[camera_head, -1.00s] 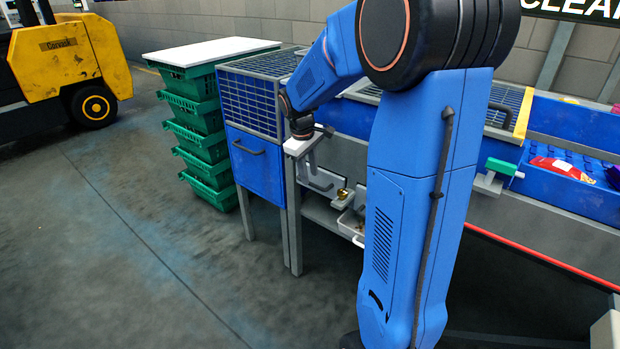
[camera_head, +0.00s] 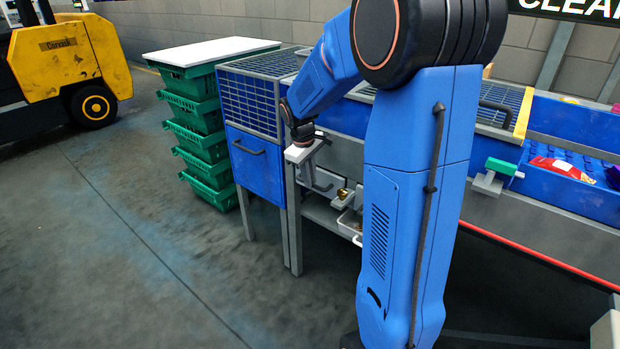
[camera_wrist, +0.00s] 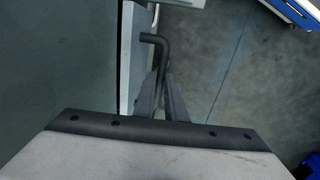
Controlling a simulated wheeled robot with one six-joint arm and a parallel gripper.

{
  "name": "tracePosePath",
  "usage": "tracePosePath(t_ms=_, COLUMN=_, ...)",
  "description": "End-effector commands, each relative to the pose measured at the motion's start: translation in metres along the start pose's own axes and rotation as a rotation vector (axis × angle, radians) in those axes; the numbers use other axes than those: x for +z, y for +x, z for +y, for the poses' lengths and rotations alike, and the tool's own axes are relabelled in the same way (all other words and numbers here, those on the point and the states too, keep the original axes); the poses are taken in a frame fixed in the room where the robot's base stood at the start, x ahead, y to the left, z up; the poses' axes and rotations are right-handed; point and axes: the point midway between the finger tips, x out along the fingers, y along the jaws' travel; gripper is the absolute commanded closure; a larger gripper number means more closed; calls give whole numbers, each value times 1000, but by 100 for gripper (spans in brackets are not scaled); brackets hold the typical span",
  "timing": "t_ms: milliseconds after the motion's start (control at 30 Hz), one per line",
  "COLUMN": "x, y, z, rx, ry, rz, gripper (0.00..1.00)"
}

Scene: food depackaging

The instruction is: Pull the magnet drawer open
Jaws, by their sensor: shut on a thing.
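The magnet drawer (camera_head: 325,178) shows in the head view as a light grey front in the grey bench, partly hidden behind my gripper. Its dark bar handle (camera_wrist: 155,39) shows in the wrist view. My gripper (camera_wrist: 161,78) points down at the drawer front, and its two fingers are shut on the handle, one on each side of the bar. In the head view my gripper (camera_head: 315,182) is in front of the drawer. I cannot tell clearly how far the drawer stands out.
A blue door (camera_head: 257,165) with its own handle is left of the drawer. Below the drawer, a small pale tray (camera_head: 350,222) and a brass-coloured item (camera_head: 343,195) sit partly hidden. Green crates (camera_head: 205,150) are stacked further left. The floor in front is clear.

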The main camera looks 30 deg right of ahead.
Motion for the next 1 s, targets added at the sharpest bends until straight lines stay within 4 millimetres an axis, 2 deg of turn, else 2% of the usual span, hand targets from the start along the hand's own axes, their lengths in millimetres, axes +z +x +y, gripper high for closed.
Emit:
tracePosePath(t_ms=167, x=0, y=-3, z=-18, rx=-1, ry=-3, rz=0, gripper=100)
tracePosePath(t_ms=267, x=-1, y=-7, z=-35, rx=0, ry=-5, rz=1, gripper=100)
tracePosePath(t_ms=700, x=-2, y=-27, z=-142, rx=-1, ry=-7, rz=2, gripper=100)
tracePosePath(t_ms=1000, x=-2, y=-38, z=-201, rx=-1, ry=-5, rz=2, gripper=100)
